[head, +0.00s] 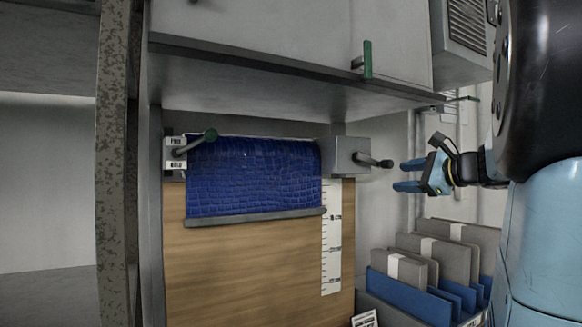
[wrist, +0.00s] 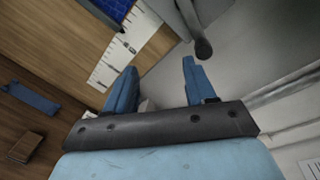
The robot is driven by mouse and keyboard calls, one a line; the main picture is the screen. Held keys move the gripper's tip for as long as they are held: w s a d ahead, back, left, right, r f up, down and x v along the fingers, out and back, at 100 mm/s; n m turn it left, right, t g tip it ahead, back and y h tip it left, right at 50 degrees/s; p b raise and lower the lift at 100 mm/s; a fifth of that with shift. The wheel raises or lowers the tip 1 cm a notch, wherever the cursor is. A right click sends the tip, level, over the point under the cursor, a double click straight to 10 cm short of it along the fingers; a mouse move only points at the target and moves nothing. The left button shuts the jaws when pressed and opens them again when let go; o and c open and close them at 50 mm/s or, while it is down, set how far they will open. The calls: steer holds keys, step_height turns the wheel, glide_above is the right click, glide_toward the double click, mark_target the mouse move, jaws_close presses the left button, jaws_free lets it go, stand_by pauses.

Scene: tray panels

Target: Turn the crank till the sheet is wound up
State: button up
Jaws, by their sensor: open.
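The blue sheet (head: 250,180) hangs from a roller in front of a wooden panel, with a grey bar (head: 255,217) along its lower edge. A grey box at the roller's right end carries the crank (head: 375,161), which has a dark knob. The knob also shows in the wrist view (wrist: 203,49), beyond the fingertips and near the right finger. My gripper (head: 402,176) is open and empty, just right of the crank and apart from it. Its two blue fingers also show in the wrist view (wrist: 158,78). A corner of the sheet shows there at the top (wrist: 108,8).
A white scale (head: 332,240) runs down beside the sheet. A cabinet (head: 290,45) with a green handle overhangs the roller. Grey and blue folders (head: 430,265) stand below my gripper.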

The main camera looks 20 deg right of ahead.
steer(key=m+t+h, duration=0.1)
steer(key=m+t, duration=0.1)
glide_toward(383, 168)
steer(key=x, duration=0.7)
steer(key=d+r+x, duration=0.1)
steer(key=x, duration=0.3)
jaws_close()
stand_by(0.4)
